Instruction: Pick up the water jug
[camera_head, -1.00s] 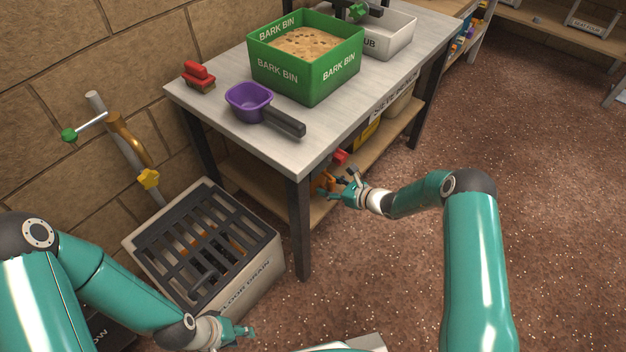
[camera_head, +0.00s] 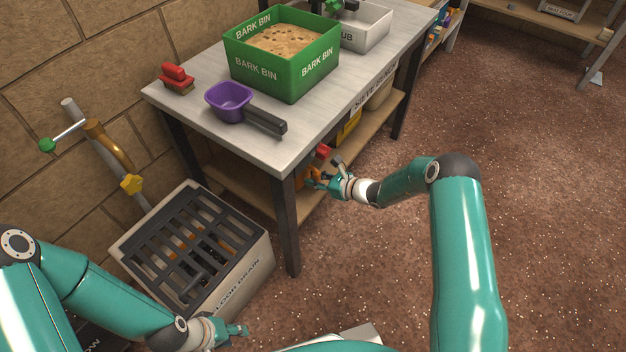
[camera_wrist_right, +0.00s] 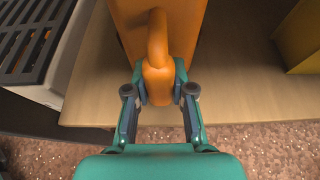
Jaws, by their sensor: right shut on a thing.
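An orange jug (camera_wrist_right: 185,30) stands on the wooden lower shelf of the bench, seen in the right wrist view. Its curved handle (camera_wrist_right: 158,50) faces my right gripper (camera_wrist_right: 160,92), whose fingers are shut on it from both sides. In the head view the jug (camera_head: 306,177) shows only in part, behind the bench leg and my right gripper (camera_head: 322,182). My left gripper (camera_head: 238,331) is low at the bottom left, beside the floor drain, with nothing seen in it; its fingers are too small to read.
The sieve bench (camera_head: 300,140) carries a green bark bin (camera_head: 262,78), a purple scoop (camera_head: 230,98), a red-topped brush (camera_head: 177,77) and a white tub (camera_head: 368,32). A floor drain box (camera_head: 240,285) stands left of the front bench leg (camera_head: 287,225). Open floor lies to the right.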

